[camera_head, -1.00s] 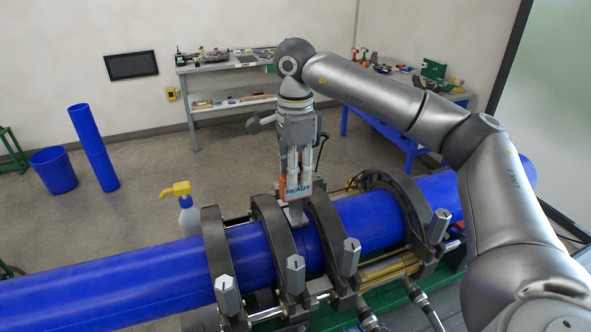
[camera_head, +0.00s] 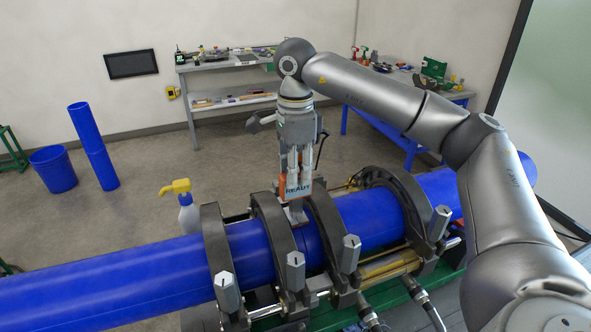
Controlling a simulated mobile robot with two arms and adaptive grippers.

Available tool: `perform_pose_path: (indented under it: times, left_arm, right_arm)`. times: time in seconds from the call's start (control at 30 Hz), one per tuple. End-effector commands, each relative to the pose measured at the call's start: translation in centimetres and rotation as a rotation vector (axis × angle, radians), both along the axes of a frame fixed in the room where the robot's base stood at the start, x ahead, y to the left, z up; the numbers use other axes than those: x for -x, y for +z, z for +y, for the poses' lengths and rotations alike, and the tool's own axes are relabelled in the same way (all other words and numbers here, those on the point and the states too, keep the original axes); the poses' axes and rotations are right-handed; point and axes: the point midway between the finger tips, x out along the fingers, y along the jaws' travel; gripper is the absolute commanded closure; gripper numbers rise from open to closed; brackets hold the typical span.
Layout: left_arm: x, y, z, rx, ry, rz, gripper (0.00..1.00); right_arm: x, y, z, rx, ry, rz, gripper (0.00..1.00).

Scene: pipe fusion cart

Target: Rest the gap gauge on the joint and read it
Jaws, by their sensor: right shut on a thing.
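The gap gauge (camera_head: 297,191) is a small orange-edged block with a light face that reads "READY". My right gripper (camera_head: 297,178) comes down from above and is shut on it. The gauge's grey foot (camera_head: 297,213) reaches down to the top of the blue pipe (camera_head: 309,240) between the two middle clamp rings. The foot appears to touch the pipe at the joint, but I cannot tell for certain. The joint line itself is partly hidden by the rings and the gauge. My left gripper is not in view.
Dark clamp rings (camera_head: 268,245) with grey upright nuts (camera_head: 295,270) stand close on both sides of the gauge. Workbenches (camera_head: 225,67) are at the back.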

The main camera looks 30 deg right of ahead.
Motion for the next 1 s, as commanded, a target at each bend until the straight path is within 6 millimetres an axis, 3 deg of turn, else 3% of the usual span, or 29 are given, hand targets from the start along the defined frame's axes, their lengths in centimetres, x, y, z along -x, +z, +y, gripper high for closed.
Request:
perform_pose_path:
  times: [1.0]
  left_arm:
    - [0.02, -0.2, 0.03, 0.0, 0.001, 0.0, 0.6]
  right_arm:
    - [0.13, -0.7, 0.06, 0.001, 0.002, 0.009, 0.96]
